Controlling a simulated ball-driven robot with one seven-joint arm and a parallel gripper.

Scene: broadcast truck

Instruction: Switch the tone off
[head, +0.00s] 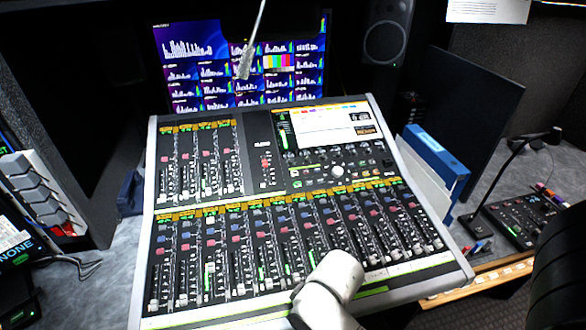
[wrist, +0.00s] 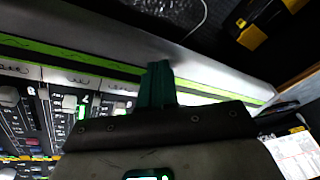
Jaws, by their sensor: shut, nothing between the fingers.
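The mixing console (head: 290,190) fills the middle of the head view, with faders, small coloured buttons and a screen (head: 330,125) at its top. I cannot tell which control is the tone switch, as its labels are too small to read. My arm's white link covers part of the console's front edge in the head view, and my fingertips cannot be made out there. In the wrist view, my gripper (wrist: 158,75) shows dark green fingers shut together and empty, over the front edge strip of the console (wrist: 60,105), with faders to its left.
Monitors (head: 240,65) and a speaker (head: 388,30) stand behind the console. Blue and white binders (head: 435,155) are at its right. Further right is a small panel with a gooseneck microphone (head: 515,215). A black and yellow object (wrist: 252,30) shows in the wrist view.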

